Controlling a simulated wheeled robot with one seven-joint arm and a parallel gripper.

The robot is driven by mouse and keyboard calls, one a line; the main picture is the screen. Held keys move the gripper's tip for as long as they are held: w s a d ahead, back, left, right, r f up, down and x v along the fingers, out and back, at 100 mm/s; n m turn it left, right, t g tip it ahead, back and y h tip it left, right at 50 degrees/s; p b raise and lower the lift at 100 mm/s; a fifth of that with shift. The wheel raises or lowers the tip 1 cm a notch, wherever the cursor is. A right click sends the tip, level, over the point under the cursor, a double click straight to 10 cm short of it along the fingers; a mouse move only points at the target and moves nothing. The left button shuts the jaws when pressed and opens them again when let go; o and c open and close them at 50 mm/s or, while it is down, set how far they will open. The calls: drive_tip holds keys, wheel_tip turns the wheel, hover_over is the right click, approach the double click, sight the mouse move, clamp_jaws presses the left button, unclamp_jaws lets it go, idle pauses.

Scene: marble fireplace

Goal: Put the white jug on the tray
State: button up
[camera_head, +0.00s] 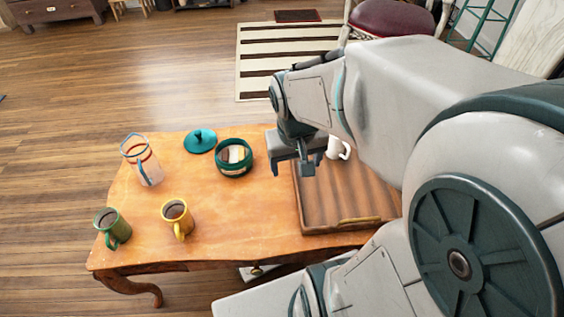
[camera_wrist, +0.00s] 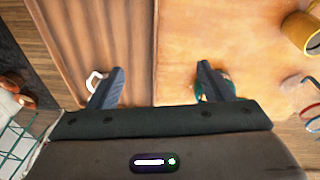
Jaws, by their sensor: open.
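The white jug (camera_head: 334,148) stands on the far part of the wooden tray (camera_head: 312,213) in the head view, partly hidden behind my gripper (camera_head: 303,165). Its handle is on its right side. In the wrist view, only a white loop of the jug (camera_wrist: 92,82) shows beside the left finger, over the tray (camera_wrist: 98,30); the rest is hidden. My gripper (camera_wrist: 160,70) is open, with nothing visible between its fingers. It hangs above the tray's left edge, close to the jug. I cannot tell whether a finger touches the jug.
On the table's (camera_head: 225,210) left half stand a striped glass pitcher (camera_head: 149,170), a green mug (camera_head: 118,228), a yellow mug (camera_head: 178,212) and a teal bowl (camera_head: 234,166). A teal lid (camera_head: 200,141) lies near the far edge. The tray's near part is clear.

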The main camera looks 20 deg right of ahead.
drive_tip(key=shift+n+y, duration=0.5)
drive_tip(key=shift+n, duration=0.3)
drive_tip(key=s+a, duration=0.3)
drive_tip(key=s, duration=0.1)
drive_tip(key=shift+a+r, duration=0.25)
